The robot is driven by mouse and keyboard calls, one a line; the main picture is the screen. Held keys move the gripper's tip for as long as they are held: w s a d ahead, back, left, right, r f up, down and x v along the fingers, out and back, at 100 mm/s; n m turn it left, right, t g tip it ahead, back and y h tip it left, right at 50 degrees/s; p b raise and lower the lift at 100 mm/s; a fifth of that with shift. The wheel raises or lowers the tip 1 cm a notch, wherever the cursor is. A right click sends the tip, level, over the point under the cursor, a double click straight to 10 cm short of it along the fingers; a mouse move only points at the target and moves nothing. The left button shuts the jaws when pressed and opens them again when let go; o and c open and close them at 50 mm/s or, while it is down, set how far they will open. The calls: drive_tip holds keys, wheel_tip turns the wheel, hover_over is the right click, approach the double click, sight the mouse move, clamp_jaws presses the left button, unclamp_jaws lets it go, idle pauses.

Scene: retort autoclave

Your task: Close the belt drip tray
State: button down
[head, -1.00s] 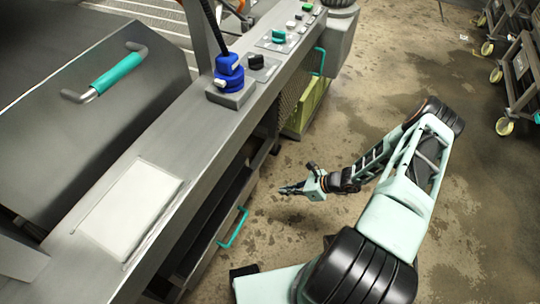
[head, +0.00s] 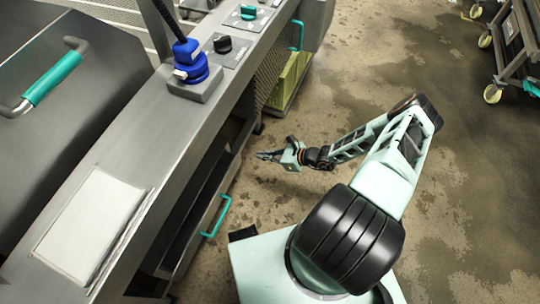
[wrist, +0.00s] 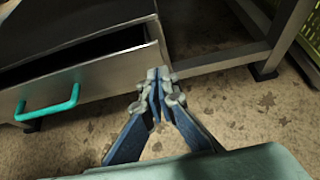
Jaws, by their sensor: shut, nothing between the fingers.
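The belt drip tray (head: 193,245) is a grey metal drawer low under the machine, with a teal handle (head: 217,216) on its front. It stands partly open; its dark inside shows behind the front panel. In the wrist view, the tray front (wrist: 100,82) is at left, with the handle (wrist: 50,108) near the left edge. My gripper (head: 262,156) is shut and empty, over the floor to the right of the handle and apart from it. In the wrist view, my gripper (wrist: 160,77) has its fingertips together, overlapping the tray's right front corner in the picture.
The machine's grey top carries a white panel (head: 90,225), a blue connector (head: 188,65) and knobs. A yellow-green crate (head: 289,80) stands under the far end. A wheeled cart (head: 515,45) is at upper right. The floor around my gripper is clear.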

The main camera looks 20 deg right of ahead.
drive_tip(key=w+a+f+b, duration=0.1)
drive_tip(key=w+a, duration=0.3)
drive_tip(key=a, duration=0.1)
drive_tip(key=shift+w+a+f, duration=0.25)
drive_tip(key=shift+f, duration=0.15)
